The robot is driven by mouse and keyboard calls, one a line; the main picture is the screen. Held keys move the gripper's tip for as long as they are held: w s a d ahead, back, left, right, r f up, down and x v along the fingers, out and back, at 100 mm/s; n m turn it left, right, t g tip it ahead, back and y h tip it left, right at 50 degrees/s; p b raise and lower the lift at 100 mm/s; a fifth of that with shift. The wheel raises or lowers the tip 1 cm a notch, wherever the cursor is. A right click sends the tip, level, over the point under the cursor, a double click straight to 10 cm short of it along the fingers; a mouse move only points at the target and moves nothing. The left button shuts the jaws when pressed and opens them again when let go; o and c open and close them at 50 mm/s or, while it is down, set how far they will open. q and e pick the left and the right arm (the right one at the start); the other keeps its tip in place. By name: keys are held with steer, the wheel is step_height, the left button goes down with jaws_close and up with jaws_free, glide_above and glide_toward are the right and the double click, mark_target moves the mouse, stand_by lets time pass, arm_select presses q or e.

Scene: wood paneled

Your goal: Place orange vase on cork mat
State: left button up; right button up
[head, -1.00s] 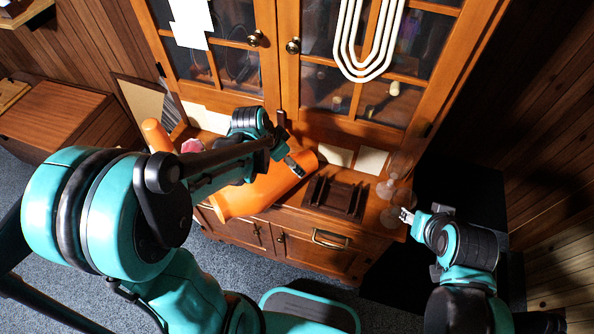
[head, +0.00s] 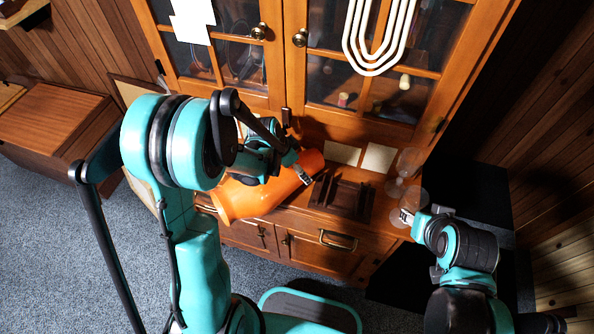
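The orange vase (head: 243,201) lies on its side on the wooden cabinet's counter, its wide end towards the lower left. My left arm covers part of it. My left gripper (head: 304,175) is over the vase's upper right end; I cannot tell whether it touches the vase or whether its fingers are open. My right gripper (head: 406,216) is at the counter's right end beside clear glassware, its fingers too small to read. I cannot make out a cork mat with certainty; a tan board (head: 133,92) behind my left arm is mostly hidden.
A dark wooden rack (head: 341,197) stands right of the vase. Two pale cards (head: 379,158) are behind it. Clear glassware (head: 408,180) stands at the counter's right end. Glass cabinet doors (head: 375,95) rise behind. A wooden chest (head: 50,125) is at the left.

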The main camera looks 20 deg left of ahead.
arm_select(q)
steer(key=shift+r, duration=0.1)
steer(key=shift+s, duration=0.1)
steer(key=c, duration=1.5)
steer(key=shift+c, duration=0.6)
steer(key=shift+r, duration=0.1)
